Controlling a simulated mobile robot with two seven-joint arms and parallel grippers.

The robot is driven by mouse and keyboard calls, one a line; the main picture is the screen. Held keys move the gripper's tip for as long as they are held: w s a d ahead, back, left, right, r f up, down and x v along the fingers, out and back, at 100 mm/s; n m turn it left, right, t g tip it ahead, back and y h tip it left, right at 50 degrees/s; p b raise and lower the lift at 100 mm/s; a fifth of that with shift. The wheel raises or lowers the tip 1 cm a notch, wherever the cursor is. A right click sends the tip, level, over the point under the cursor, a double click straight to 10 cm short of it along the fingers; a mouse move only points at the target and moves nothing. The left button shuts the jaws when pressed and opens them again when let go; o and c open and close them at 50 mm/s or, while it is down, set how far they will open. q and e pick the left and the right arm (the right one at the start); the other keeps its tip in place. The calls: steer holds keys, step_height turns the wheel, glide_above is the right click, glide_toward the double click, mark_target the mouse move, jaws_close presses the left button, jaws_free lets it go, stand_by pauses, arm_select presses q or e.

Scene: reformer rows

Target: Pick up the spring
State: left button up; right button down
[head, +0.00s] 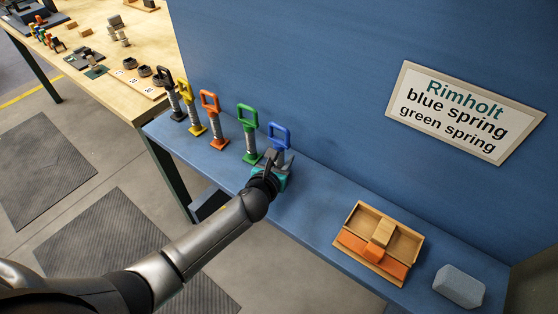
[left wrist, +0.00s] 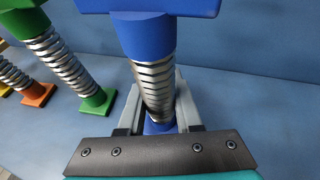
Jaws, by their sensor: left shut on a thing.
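The blue spring (head: 279,133) stands at the right end of a row of springs on the blue shelf; its coil and base are mostly hidden behind my gripper in the head view. In the left wrist view the blue spring (left wrist: 155,85) shows its metal coil between the two grey fingers. My left gripper (head: 277,160) is shut on it at the coil. The green spring (head: 248,130) stands just left of it, and it also shows in the left wrist view (left wrist: 60,60). My right gripper is not in view.
Orange (head: 212,115), yellow (head: 190,108) and black (head: 170,95) springs stand further left. A wooden tray with orange parts (head: 361,213) and a grey-blue block (head: 459,285) are at the right of the shelf. Shelf between gripper and tray is clear. A blue wall rises behind.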

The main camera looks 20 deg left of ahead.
arm_select(q)
jaws_close()
step_height(320, 180, up, 20)
steer(key=p, duration=0.8)
stand_by(0.6)
